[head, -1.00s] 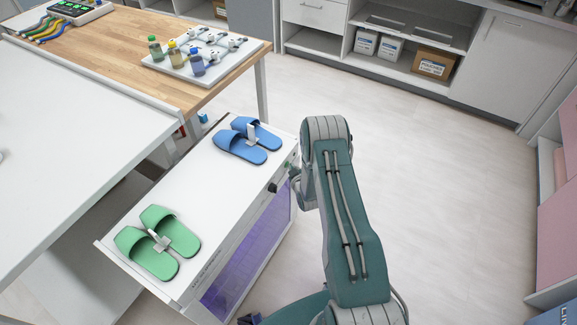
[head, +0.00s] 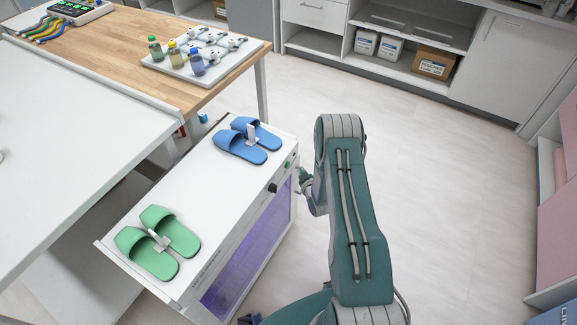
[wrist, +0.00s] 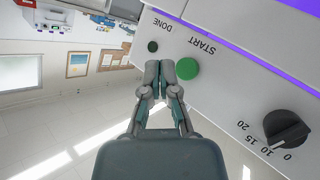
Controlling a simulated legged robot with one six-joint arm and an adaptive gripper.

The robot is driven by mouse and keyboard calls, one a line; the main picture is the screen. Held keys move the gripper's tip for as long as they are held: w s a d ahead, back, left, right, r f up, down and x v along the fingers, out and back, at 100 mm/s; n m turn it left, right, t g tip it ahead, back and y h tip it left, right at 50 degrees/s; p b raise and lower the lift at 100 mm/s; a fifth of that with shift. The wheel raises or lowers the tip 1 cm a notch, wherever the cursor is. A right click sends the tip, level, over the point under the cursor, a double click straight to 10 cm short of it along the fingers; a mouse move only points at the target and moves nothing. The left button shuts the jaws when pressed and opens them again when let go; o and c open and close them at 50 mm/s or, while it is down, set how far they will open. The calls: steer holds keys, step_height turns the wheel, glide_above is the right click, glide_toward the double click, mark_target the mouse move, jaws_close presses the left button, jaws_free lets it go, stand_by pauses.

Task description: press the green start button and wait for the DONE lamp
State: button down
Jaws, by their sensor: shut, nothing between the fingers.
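The green START button (wrist: 187,68) is on the white front panel of the cabinet (head: 190,190). The DONE lamp (wrist: 152,46) beside it is dark green and looks unlit. A black timer dial (wrist: 286,132) is on the same panel; it also shows in the head view (head: 273,188). My gripper (wrist: 161,70) is shut and empty, its tips beside the button in the wrist view. In the head view my gripper (head: 304,177) is just right of the panel, with a small gap. The cabinet window (head: 245,255) glows purple.
Blue slippers (head: 248,141) and green slippers (head: 157,243) lie on the cabinet top. A wooden table with a tray (head: 205,62) of bottles stands behind. Open floor (head: 440,190) lies to the right of my arm.

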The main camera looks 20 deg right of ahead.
steer(key=shift+s+d, duration=0.85)
steer(key=shift+s, duration=0.15)
steer(key=shift+r, duration=0.1)
steer(key=a+r+m+g, duration=0.1)
steer(key=a+r+g, duration=0.15)
steer(key=r, duration=1.35)
steer(key=a+r+m+g, duration=0.15)
steer(key=a+r, duration=0.25)
steer(key=r, duration=1.2)
steer(key=s+a+r+g, duration=0.1)
steer(key=s+a+r, duration=0.25)
steer(key=s, duration=0.35)
steer(key=s+a+r+m+g, duration=0.1)
steer(key=s+a+r, duration=0.2)
steer(key=s+r, duration=0.3)
steer(key=s+a+r+g, duration=0.1)
steer(key=s+a+r, duration=0.25)
steer(key=s, duration=0.45)
steer(key=s+a+r+g+y, duration=0.1)
steer(key=s+g, duration=0.1)
steer(key=s, duration=0.9)
steer(key=shift+s+a+m, duration=0.15)
steer(key=shift+a+m, duration=0.2)
steer(key=shift+m, duration=0.1)
